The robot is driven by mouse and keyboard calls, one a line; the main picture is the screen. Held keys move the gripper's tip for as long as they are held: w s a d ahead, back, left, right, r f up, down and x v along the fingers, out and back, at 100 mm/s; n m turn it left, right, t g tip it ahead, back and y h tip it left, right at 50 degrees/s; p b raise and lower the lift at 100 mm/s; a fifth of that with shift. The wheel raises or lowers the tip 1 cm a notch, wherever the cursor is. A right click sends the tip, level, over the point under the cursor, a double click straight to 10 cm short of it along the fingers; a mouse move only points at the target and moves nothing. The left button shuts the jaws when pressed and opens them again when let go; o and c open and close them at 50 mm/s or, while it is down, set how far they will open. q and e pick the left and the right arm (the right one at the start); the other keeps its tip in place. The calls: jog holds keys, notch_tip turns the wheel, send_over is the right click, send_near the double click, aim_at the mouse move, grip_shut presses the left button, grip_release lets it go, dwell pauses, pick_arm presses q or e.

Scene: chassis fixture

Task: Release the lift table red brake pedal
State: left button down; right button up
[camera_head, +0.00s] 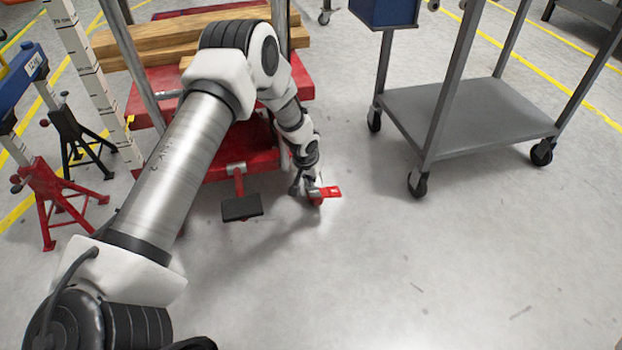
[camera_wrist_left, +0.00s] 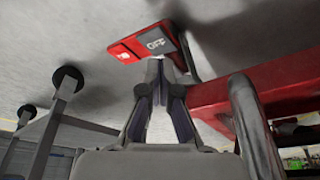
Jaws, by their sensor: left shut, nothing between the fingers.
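The red brake pedal (camera_head: 331,191) sits low at the front right of the red lift table (camera_head: 250,168), just above the floor. In the left wrist view the brake pedal (camera_wrist_left: 128,48) is a red plate with a grey part marked OFF. My left gripper (camera_head: 311,188) reaches down beside the pedal. In the left wrist view its fingers (camera_wrist_left: 158,66) converge at the tips, shut and empty, right by the pedal's lower edge. I cannot tell whether they touch it. The arm hides part of the lift table. My right gripper is not in view.
A black foot pedal (camera_head: 242,208) stands left of the brake pedal. Wooden beams (camera_head: 150,48) lie on the lift table. A grey wheeled cart (camera_head: 480,115) stands at the right. Red (camera_head: 52,195) and black (camera_head: 78,140) jack stands are at the left. Floor in front is clear.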

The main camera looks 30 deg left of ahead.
aim_at(311, 192)
pick_arm(q)
jog(key=shift+f+b, duration=0.75)
jog(key=shift+f, duration=0.85)
notch_tip(311, 192, down, 2)
jog(key=shift+b, duration=0.55)
notch_tip(311, 192, up, 8)
jog(key=p, duration=0.8)
jog(key=shift+f, duration=0.4)
